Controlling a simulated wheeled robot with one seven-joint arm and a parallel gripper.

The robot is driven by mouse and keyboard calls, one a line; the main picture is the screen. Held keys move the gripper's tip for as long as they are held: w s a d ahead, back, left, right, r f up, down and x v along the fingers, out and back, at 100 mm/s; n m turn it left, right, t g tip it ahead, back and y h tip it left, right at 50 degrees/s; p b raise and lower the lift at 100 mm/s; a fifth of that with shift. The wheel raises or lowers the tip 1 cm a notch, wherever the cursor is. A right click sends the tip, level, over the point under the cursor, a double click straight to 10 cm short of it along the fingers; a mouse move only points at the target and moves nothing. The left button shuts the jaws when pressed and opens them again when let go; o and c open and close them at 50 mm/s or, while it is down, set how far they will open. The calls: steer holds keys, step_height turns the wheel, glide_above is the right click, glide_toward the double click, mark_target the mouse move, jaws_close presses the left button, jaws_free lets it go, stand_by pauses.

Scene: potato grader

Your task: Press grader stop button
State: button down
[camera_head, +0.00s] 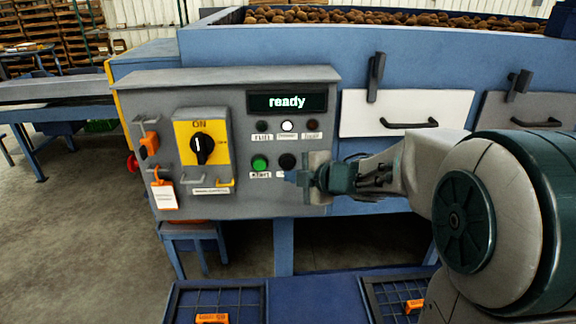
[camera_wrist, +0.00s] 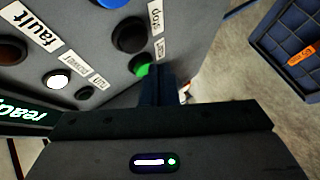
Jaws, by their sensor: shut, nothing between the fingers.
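The grader's stop button (camera_head: 287,161) is a round black button on the grey control panel (camera_head: 240,100), right of the green start button (camera_head: 260,163). In the wrist view the black stop button (camera_wrist: 130,36) stands by its "stop" label, with the green button (camera_wrist: 141,69) below it. My gripper (camera_head: 290,177) is shut and empty, its fingertips close to the panel just below the stop button in the head view. In the wrist view the dark fingers (camera_wrist: 160,72) overlap the green button's edge. I cannot tell whether they touch the panel.
The display (camera_head: 289,102) reads "ready", and the white lamp (camera_head: 287,126) below it is lit. A yellow-backed rotary switch (camera_head: 202,150) reads ON. A blue button (camera_wrist: 110,3) sits beyond the stop button. Drawers (camera_head: 400,113) with handles are right of the panel.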

steer(key=shift+s, duration=1.7)
steer(key=s+d+m+t+h, duration=0.1)
steer(key=s+d+m+h, duration=0.1)
steer(key=d+m+h, duration=0.4)
steer(key=s+d+m+h, duration=0.3)
steer(key=d+m+h, duration=0.1)
steer(key=d+m, duration=0.35)
steer(key=s+a+f+m+g, duration=0.1)
steer(key=s+f+m+g, duration=0.2)
steer(key=s, duration=0.6)
steer(key=s+a+f+m+g+y, duration=0.1)
steer(key=s+a+f+m+g, duration=0.1)
steer(key=s+m+g, duration=0.3)
steer(key=s+f+m, duration=0.1)
steer(key=s, duration=0.3)
steer(key=shift+a+y, duration=0.3)
